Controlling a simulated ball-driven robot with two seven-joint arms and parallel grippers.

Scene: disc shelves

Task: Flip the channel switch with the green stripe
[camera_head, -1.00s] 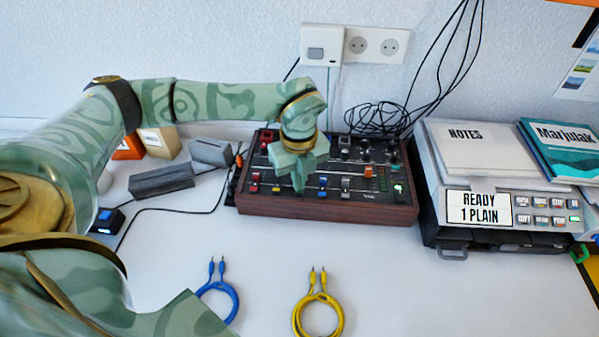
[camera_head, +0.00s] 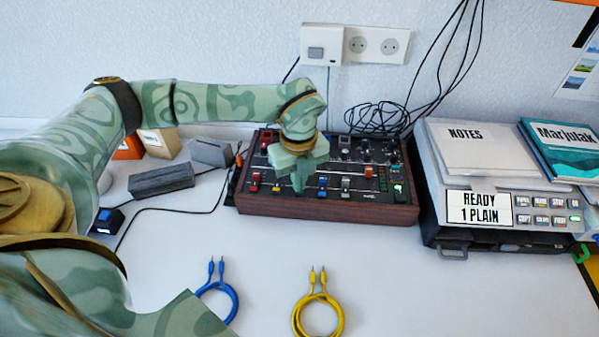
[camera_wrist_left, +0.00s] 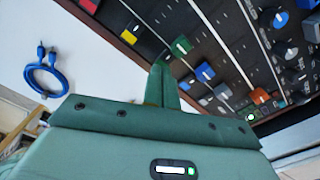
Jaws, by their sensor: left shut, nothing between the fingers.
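The mixer panel (camera_head: 385,205) is a dark box with wooden sides, lying on the white table. Its near row holds coloured switches. The switch with the green stripe shows in the left wrist view (camera_wrist_left: 181,46), just beyond my left fingertips. My left gripper (camera_head: 298,188) points down over the panel, shut and empty; it hides the green switch in the head view. Its closed fingers also show in the left wrist view (camera_wrist_left: 163,75). Whether the fingertips touch the switch cannot be told. My right gripper is not in view.
Beside the green switch are a yellow switch (camera_head: 276,188) and a blue switch (camera_head: 323,182). A red switch (camera_head: 254,181) and a grey switch (camera_head: 346,184) lie further out. Blue cable (camera_head: 235,297) and yellow cable (camera_head: 340,315) lie in front. A printer (camera_head: 432,205) stands right.

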